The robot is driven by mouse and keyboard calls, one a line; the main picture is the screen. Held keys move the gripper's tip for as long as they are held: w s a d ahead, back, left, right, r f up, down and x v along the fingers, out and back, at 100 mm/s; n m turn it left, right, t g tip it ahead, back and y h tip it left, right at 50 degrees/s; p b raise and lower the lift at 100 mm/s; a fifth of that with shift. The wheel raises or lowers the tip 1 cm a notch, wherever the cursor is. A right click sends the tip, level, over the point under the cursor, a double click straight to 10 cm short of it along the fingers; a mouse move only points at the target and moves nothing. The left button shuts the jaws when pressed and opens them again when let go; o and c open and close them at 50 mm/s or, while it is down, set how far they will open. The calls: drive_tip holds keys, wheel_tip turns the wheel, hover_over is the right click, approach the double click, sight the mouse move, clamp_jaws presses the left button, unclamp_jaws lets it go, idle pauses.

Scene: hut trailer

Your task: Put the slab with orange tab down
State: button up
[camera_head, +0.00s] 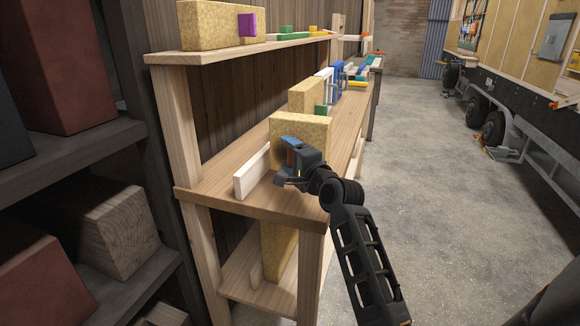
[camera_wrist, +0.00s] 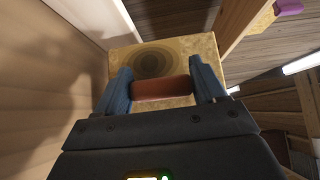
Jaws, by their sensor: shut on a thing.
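The slab (camera_head: 306,128) is a speckled yellow block at the near end of the middle wooden shelf. My gripper (camera_head: 287,168) is at its near face, shut on the tab. In the wrist view the tab (camera_wrist: 160,89) is a reddish-orange bar between the two blue fingers, with the slab's face (camera_wrist: 207,52) behind it. The slab stands upright over the shelf. Its lower part is hidden by my gripper, so I cannot tell whether it touches the board.
A white panel (camera_head: 252,173) stands just left of my gripper. Another yellow slab (camera_head: 302,98) and several coloured pieces stand farther back on the middle shelf (camera_head: 215,180). The upper shelf (camera_head: 220,53) holds a yellow block with a purple tab (camera_head: 247,26).

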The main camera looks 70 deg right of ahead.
sight(290, 166)
drive_tip(key=shift+f, duration=1.5)
drive_tip(key=shift+f+b, duration=0.2)
drive_tip(key=shift+b, duration=0.1)
drive_tip(key=o, duration=1.1)
drive_tip(key=shift+r, duration=0.1)
drive_tip(key=shift+r, duration=0.2)
drive_tip(key=v, duration=1.2)
drive_tip(key=shift+f+b, duration=0.1)
drive_tip(key=shift+b, duration=0.2)
